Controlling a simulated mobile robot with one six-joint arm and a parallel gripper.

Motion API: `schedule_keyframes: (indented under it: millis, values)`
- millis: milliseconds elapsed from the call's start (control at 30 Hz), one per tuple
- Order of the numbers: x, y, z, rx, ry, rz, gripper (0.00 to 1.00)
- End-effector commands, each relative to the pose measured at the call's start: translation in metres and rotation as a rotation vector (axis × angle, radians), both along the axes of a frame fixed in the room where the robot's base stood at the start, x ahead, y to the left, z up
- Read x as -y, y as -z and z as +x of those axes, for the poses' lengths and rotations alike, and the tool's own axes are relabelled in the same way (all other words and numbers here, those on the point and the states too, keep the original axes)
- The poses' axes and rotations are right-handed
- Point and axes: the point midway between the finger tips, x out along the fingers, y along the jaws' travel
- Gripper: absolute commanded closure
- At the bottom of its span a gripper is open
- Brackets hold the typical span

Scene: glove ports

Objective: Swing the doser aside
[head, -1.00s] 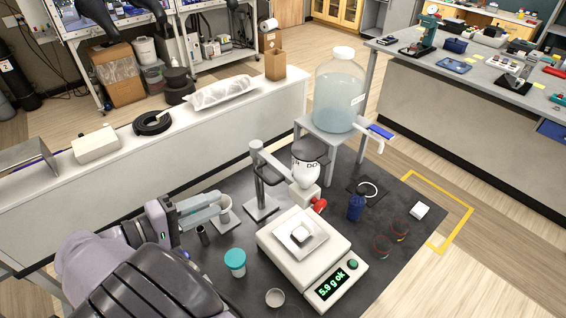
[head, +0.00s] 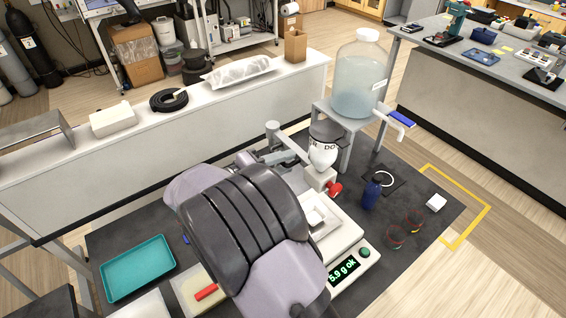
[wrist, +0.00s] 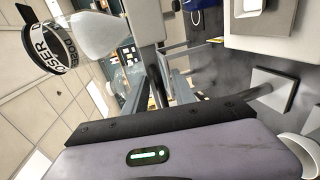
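The doser (head: 323,152) is a white hopper with a dark lettered collar and a red knob (head: 334,188). It sits on an arm from a grey post (head: 272,132) and hangs over the rear of the white balance (head: 345,238), which reads 5.9 g ok. A small white dish (head: 318,214) is on the pan. In the wrist view the doser (wrist: 92,35) is at upper left, beyond my fingers. My gripper (head: 278,158) is beside the post and left of the doser, partly hidden by my arm. Its fingers look apart (wrist: 152,85); I see nothing held. Any contact with the doser arm is hidden.
A large carboy (head: 360,78) stands on a grey stand just behind the doser. A blue bottle (head: 371,193) and red-rimmed beakers (head: 396,235) are right of the balance. A teal tray (head: 138,268) lies at front left. A white bench (head: 120,165) runs behind.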

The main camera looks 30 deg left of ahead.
Motion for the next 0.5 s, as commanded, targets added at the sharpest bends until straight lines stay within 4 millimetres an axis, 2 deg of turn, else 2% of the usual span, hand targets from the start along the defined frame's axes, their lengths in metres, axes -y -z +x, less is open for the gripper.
schedule_keyframes:
  millis: [33,200,500]
  values:
    - [0.0,0.0,-0.0001,0.0,0.0,0.0,0.68]
    - [0.0,0.0002,-0.0003,0.0,0.001,0.0,1.0]
    - [0.0008,0.0013,-0.0008,-0.002,0.004,-0.001,1.0]
